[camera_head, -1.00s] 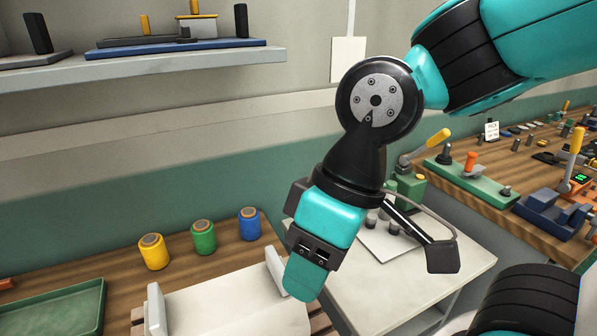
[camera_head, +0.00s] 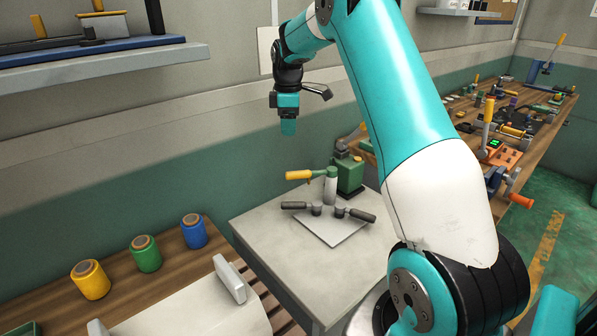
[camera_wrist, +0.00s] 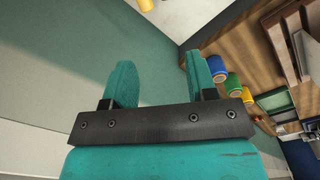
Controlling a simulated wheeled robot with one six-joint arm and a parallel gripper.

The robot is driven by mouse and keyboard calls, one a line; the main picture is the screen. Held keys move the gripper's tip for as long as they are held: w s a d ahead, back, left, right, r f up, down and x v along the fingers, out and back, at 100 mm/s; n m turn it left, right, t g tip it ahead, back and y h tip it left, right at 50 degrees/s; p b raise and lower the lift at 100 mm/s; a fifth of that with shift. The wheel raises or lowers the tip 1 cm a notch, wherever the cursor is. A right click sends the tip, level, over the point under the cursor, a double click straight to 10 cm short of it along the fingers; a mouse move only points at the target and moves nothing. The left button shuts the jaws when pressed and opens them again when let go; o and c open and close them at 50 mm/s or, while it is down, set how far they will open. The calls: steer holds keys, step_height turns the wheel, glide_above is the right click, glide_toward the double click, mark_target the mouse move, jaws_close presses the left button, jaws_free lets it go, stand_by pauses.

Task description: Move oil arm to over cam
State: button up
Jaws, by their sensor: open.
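On the grey table in the head view stands a green oil unit (camera_head: 350,175) with a grey-green post. A yellow-handled arm (camera_head: 299,175) reaches left from the post; I take it to be the oil arm. Two dark-handled parts (camera_head: 357,213) with round grey heads lie on a pale plate below it; I cannot tell whether one is the cam. My gripper (camera_head: 288,128) is above and left of the oil unit, pointing down, apart from everything. In the wrist view its two teal fingers (camera_wrist: 158,80) are spread with nothing between them.
Yellow (camera_head: 91,279), green (camera_head: 146,253) and blue (camera_head: 193,231) spools stand on the wooden bench at left. A white roller (camera_head: 190,305) lies in front of them. A wall shelf (camera_head: 110,68) is at upper left. A tool bench (camera_head: 540,110) runs along the right.

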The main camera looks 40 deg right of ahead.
steer(key=d+n, duration=0.1)
steer(key=d, duration=0.3)
steer(key=p, duration=0.3)
glide_toward(297, 172)
steer(key=shift+n, duration=0.3)
steer(key=f, duration=1)
steer(key=shift+w+d, duration=0.2)
steer(key=shift+d, duration=0.15)
jaws_close()
steer(key=shift+a, duration=0.1)
